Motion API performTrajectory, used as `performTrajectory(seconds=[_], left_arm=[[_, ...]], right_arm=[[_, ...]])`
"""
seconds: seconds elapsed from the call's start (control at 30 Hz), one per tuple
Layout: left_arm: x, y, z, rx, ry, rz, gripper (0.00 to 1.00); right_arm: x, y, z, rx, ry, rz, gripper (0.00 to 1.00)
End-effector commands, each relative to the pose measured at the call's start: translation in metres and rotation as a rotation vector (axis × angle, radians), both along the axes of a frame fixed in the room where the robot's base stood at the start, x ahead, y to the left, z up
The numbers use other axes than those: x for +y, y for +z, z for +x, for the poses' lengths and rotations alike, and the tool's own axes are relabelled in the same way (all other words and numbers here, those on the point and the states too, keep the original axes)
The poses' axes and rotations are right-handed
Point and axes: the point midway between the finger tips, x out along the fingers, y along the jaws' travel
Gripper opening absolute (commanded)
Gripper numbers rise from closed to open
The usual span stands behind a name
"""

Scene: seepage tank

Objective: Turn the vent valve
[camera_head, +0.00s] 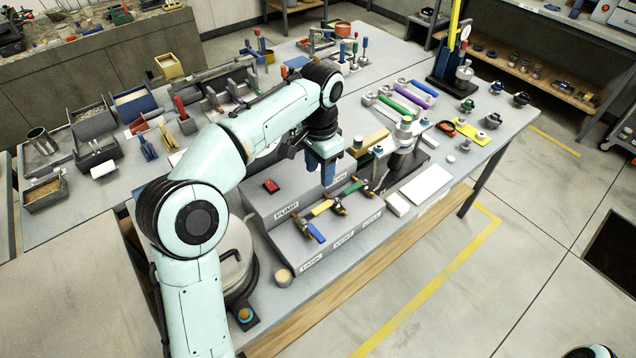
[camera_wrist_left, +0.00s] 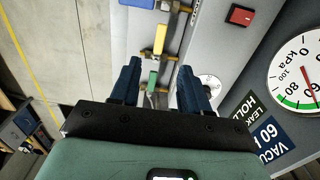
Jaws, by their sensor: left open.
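A grey stepped panel (camera_head: 268,200) carries three lever valves in a row. The valve over the VENT label has a yellow handle (camera_head: 322,207). The blue-handled valve (camera_head: 313,230) sits nearer, over TANK, and the green-handled valve (camera_head: 352,187) farther back. My left gripper (camera_head: 325,180) is open above the panel, near the green and yellow handles. In the left wrist view, the green handle (camera_wrist_left: 153,82) shows between my dark blue fingers (camera_wrist_left: 159,68), with the yellow handle (camera_wrist_left: 160,38) just beyond the tips. I see no contact. My right gripper is out of view.
A red switch (camera_head: 271,186) sits on the panel top. A pressure gauge (camera_wrist_left: 303,82) is on the right in the left wrist view. A metal stand (camera_head: 402,150), white blocks and tools crowd the bench right of the panel. The floor in front is clear.

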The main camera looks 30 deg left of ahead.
Motion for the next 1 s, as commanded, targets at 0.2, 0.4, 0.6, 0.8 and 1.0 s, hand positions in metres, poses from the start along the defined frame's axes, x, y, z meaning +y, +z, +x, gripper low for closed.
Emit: performTrajectory(seconds=[0.2, 0.4, 0.6, 0.8, 1.0], left_arm=[[0.001, -0.007, -0.002, 0.004, 0.0, 0.004, 0.46], [0.001, -0.044, -0.003, 0.007, 0.001, 0.003, 0.46], [0.001, -0.087, -0.003, 0.007, 0.001, 0.002, 0.46], [0.001, -0.117, -0.002, 0.005, 0.001, 0.002, 0.46], [0.0, -0.13, -0.002, 0.001, 0.001, 0.002, 0.46]], right_arm=[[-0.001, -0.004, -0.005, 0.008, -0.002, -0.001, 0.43], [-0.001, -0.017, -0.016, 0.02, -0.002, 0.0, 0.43], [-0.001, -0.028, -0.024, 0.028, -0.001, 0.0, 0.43], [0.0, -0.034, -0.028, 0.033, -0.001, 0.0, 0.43], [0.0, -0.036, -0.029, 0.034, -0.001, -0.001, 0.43]])
